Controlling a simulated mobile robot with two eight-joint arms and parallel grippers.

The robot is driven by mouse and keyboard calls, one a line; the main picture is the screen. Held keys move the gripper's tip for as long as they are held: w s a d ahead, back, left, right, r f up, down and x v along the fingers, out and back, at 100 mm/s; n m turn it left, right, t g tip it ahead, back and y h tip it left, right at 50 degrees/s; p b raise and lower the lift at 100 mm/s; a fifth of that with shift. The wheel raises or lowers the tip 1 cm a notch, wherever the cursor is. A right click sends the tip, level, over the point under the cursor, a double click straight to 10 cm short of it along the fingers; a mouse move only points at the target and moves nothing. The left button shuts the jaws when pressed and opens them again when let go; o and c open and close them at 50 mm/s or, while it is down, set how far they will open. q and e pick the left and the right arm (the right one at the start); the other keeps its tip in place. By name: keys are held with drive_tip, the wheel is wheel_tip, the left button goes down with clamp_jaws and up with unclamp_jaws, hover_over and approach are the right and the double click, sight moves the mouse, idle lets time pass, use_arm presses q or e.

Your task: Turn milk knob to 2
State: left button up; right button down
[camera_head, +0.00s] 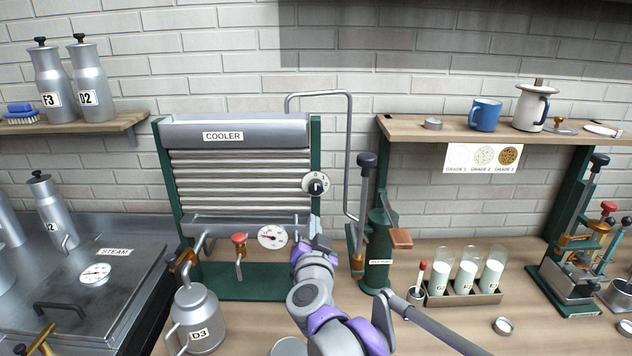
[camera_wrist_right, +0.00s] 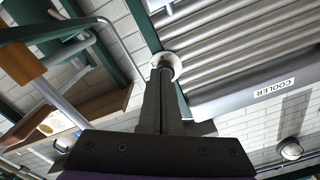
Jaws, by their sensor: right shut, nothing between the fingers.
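The milk knob (camera_head: 316,186) is a black knob on a round white dial with small digits, on the right green post of the cooler (camera_head: 240,130). Its pointer setting is too small to read surely. My right gripper (camera_head: 315,224) points up just below the dial in the head view, its fingers shut and empty. In the right wrist view the closed fingertips (camera_wrist_right: 162,68) overlap the pale dial (camera_wrist_right: 174,62) and hide most of the knob. I cannot tell whether they touch it. My left gripper is not in view.
A gauge (camera_head: 271,236) and red-topped valve (camera_head: 239,245) sit left of my gripper. The green milk pump (camera_head: 379,250) with its tall lever stands close on the right. A milk can D3 (camera_head: 196,318) and a rack of milk glasses (camera_head: 465,295) stand on the counter.

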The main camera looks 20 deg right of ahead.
sight(316, 187)
drive_tip(key=shift+x, duration=3.65)
drive_tip(key=shift+d, duration=0.1)
drive_tip(key=shift+r, duration=0.35)
